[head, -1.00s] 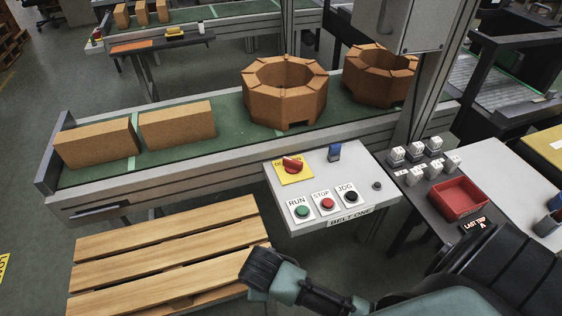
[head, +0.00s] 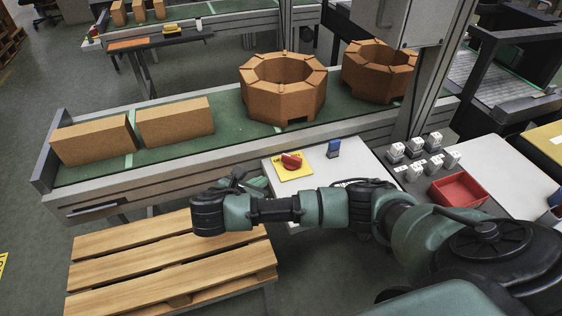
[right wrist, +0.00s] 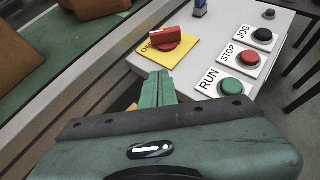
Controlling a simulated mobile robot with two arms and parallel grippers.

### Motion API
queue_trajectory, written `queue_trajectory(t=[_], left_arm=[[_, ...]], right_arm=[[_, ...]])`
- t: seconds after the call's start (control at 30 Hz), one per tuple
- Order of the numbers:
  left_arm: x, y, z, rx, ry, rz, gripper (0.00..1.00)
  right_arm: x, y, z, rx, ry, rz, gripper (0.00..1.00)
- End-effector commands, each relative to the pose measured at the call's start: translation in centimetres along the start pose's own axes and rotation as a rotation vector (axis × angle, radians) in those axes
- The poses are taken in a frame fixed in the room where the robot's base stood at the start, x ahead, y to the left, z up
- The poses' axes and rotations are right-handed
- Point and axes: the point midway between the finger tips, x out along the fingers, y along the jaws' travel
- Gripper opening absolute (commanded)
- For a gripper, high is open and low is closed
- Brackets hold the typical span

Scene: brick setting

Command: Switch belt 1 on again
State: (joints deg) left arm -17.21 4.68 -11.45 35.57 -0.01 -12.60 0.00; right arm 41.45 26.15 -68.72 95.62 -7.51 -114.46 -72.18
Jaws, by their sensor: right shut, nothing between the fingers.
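The control panel (head: 312,170) stands in front of the belt. A red rotary switch (head: 291,161) sits on its yellow plate; it also shows in the right wrist view (right wrist: 166,40). In the right wrist view the green RUN button (right wrist: 231,85), red STOP button (right wrist: 245,57) and black JOG button (right wrist: 262,34) are in a row; my right arm covers them in the head view. My right gripper (head: 258,184) is shut and empty at the panel's left edge. Its fingertips (right wrist: 159,77) appear just below the yellow plate, left of RUN. My left gripper is out of view.
The belt (head: 226,126) carries two brick blocks (head: 175,121) and two octagonal brick rings (head: 283,88). A wooden pallet (head: 140,262) lies below the arm. A blue item (head: 333,148) stands on the panel. A red tray (head: 462,189) is to the right.

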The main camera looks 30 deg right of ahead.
Motion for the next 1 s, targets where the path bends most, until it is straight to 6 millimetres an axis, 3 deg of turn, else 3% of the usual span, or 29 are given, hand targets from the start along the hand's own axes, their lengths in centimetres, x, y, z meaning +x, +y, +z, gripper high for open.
queue_trajectory(t=[0.13, 0.53, 0.67, 1.0], left_arm=[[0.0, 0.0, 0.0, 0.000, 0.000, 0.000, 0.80], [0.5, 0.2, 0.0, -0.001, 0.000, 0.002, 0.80], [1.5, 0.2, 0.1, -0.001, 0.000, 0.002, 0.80], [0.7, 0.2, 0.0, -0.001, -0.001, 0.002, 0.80]], right_arm=[[0.2, 0.0, 0.9, -0.025, -0.029, -0.010, 0.00], [0.9, 0.0, 0.8, -0.023, -0.028, -0.009, 0.00], [2.8, -0.1, 0.7, -0.022, -0.029, -0.010, 0.00], [9.8, -0.1, 1.2, -0.023, -0.028, -0.012, 0.00]])
